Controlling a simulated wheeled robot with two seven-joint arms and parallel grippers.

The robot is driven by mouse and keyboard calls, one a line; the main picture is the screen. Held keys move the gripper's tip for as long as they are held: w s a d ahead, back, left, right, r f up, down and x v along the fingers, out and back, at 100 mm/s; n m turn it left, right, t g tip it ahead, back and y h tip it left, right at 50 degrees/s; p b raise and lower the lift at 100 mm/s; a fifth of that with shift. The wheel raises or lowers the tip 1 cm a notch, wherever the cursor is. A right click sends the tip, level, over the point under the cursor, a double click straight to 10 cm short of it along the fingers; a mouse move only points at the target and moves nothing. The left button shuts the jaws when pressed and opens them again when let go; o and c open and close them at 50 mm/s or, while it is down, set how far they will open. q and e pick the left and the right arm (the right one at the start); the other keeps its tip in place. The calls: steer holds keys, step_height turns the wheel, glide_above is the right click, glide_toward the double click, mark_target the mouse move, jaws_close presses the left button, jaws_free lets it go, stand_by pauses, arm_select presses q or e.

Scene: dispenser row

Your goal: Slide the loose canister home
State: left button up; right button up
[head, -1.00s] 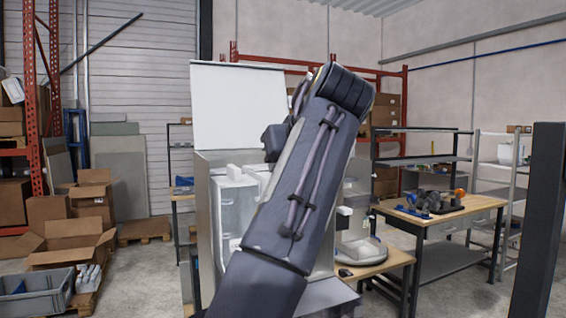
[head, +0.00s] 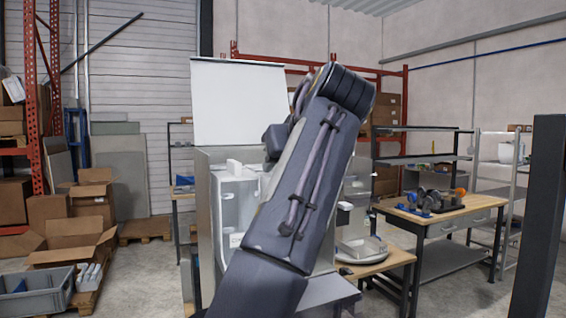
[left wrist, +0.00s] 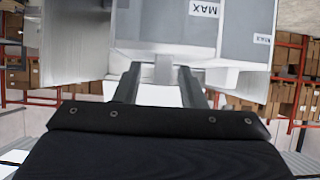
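In the left wrist view a canister (left wrist: 135,22) with a MAX label is straight ahead, a small tab (left wrist: 163,70) at its lower front. My left gripper (left wrist: 160,70) has its two fingers spread either side of this tab, with a gap visible on each side. A neighbouring canister (left wrist: 262,22) with a smaller MAX label sits to the right and looks farther back. In the head view the dispenser (head: 205,205) shows white canister parts (head: 237,205) left of my arm. My left forearm hides its middle and my left gripper. My right gripper is out of view.
A white panel (head: 238,105) stands up at the dispenser's top. A small wooden table (head: 385,264) with a pale round-based device (head: 362,248) stands right of it. A workbench (head: 440,222) with tools is farther right. Cartons and a grey bin (head: 38,290) are on the left floor.

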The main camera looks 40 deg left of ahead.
arm_select(q)
steer(key=p+v, duration=0.1)
steer(key=v, duration=0.6)
steer(key=shift+s+d+p, duration=0.2)
steer(key=shift+d+p, duration=0.1)
steer(key=shift+p, duration=0.05)
steer(key=shift+r, duration=0.15)
